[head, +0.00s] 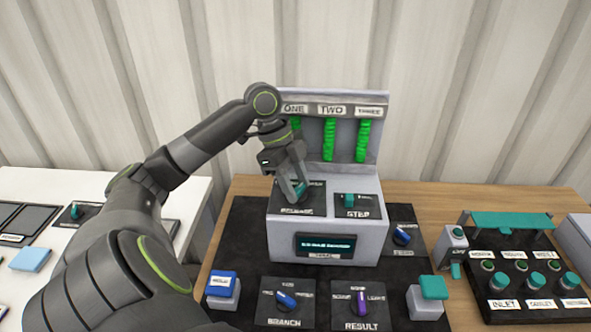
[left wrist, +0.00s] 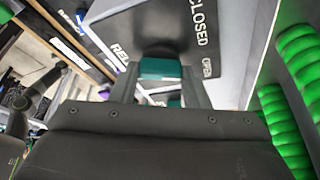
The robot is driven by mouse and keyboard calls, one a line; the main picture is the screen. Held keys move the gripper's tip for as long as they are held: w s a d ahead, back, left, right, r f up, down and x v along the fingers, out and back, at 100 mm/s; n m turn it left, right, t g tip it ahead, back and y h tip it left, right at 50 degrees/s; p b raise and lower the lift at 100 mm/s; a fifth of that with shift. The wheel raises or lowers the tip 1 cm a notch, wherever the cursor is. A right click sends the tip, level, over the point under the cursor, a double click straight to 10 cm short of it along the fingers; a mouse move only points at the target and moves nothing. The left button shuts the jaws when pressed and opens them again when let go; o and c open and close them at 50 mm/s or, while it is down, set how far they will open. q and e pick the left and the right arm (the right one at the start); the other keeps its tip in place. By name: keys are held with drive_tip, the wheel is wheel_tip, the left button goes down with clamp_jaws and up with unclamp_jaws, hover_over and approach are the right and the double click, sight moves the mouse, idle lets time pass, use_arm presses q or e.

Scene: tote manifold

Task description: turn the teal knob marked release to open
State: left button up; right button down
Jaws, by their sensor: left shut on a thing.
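The teal release knob (left wrist: 161,68) sits on a dark plate (left wrist: 200,22) whose words CLOSED and OPEN show in the left wrist view. My left gripper (head: 299,190) reaches down onto the release plate (head: 304,207) on the left top of the grey console (head: 356,204). Its fingers stand on both sides of the knob and are shut on it. In the head view the fingers hide most of the knob. I cannot tell exactly which word the knob points to. My right gripper is not in view.
Right of the release plate is a teal STEP knob (head: 350,197). Behind stand green columns (head: 329,140) under ONE, TWO, THREE. A display (head: 328,245), the BRANCH knob (head: 286,299) and the RESULT knob (head: 359,301) lie in front. A black valve panel (head: 515,275) is at right.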

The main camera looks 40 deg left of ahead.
sight(296, 188)
use_arm(q)
drive_tip(key=shift+r+m+g+p, duration=0.1)
drive_tip(key=shift+m+g+p, duration=0.35)
drive_tip(key=shift+m, duration=0.45)
drive_tip(key=o, duration=1)
wheel_tip(296, 188, up, 10)
drive_tip(key=shift+f+b, duration=0.1)
drive_tip(key=shift+b, duration=0.25)
